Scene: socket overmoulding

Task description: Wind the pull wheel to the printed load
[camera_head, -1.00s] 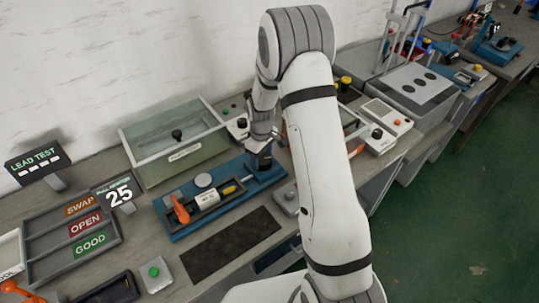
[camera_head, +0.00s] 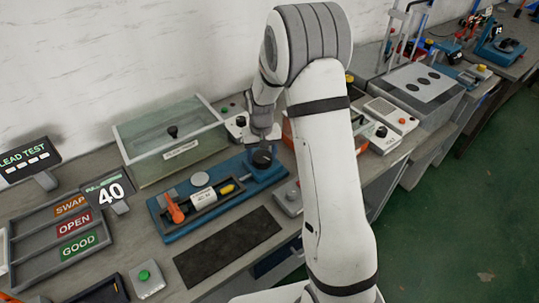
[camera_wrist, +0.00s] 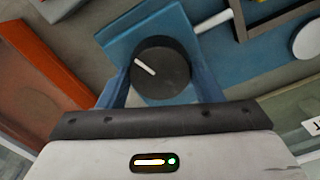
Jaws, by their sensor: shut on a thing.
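The pull wheel is a dark round knob with a white pointer line. It sits at the right end of the blue pull rig (camera_head: 215,211), and the wheel (camera_wrist: 160,66) shows from above in the wrist view. My gripper (camera_wrist: 158,88) is shut on the wheel, with a blue finger on either side. In the head view the wheel (camera_head: 262,157) is partly covered by my gripper. The small pull display (camera_head: 110,192) reads 40. On the rig are an orange lever (camera_head: 174,209) and a white printed label (camera_head: 203,198); its print is too small to read.
A lidded glass box (camera_head: 170,140) stands behind the rig. A sorting tray (camera_head: 62,235) marked SWAP, OPEN and GOOD lies left. A lead test sign (camera_head: 25,160) stands behind it. A dark mat (camera_head: 228,246) and a green button box (camera_head: 146,279) are in front.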

